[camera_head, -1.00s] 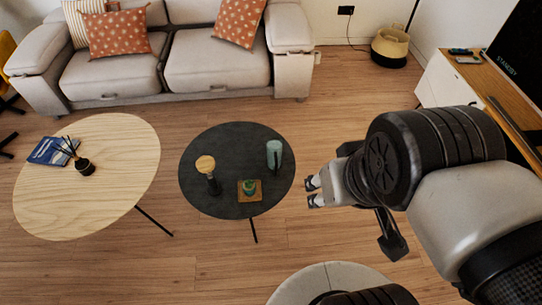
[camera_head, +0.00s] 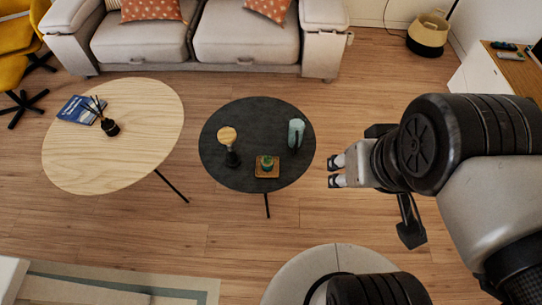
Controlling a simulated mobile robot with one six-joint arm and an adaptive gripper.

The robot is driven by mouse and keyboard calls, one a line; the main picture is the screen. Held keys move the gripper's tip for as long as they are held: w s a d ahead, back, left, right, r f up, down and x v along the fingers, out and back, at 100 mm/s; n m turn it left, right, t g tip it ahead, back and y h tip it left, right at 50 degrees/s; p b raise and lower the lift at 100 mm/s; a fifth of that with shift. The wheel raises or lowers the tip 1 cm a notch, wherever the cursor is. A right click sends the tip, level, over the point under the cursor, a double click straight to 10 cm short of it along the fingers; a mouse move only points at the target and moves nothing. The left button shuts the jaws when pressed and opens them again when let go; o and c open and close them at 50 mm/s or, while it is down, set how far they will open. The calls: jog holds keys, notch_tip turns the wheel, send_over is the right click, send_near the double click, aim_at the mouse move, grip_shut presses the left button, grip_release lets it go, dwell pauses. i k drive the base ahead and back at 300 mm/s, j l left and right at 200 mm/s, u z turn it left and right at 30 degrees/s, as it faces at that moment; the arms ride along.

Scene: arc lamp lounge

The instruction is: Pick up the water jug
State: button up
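The water jug (camera_head: 296,133) looks like a tall pale-green vessel. It stands upright on the right part of the round black table (camera_head: 235,112). My gripper (camera_head: 334,171) is to the right of the table, pointing left, with its two fingertips apart. It appears open and empty, and in the picture it is a little right of and below the jug. I cannot tell its height against the tabletop.
A small lamp-like item with a round wooden top (camera_head: 228,143) and a plant on a square wooden coaster (camera_head: 267,163) share the black table. A light wooden table (camera_head: 140,110) with a book (camera_head: 80,109) and a reed diffuser (camera_head: 109,127) is left. A grey sofa (camera_head: 245,40) stands behind.

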aim_at(297, 122)
jog(key=i+l+u, duration=0.1)
jog(key=l, duration=0.25)
jog(key=i+l+u, duration=0.1)
jog(key=i+l, duration=0.2)
jog(key=i+l+u, duration=0.1)
jog(key=l, duration=0.35)
jog(key=i+l+u, duration=0.1)
jog(key=l, duration=0.25)
jog(key=i+l+u, duration=0.1)
jog(key=i+l, duration=0.15)
jog(key=l, duration=0.2)
jog(key=i+l+u, duration=0.1)
jog(key=l, duration=0.3)
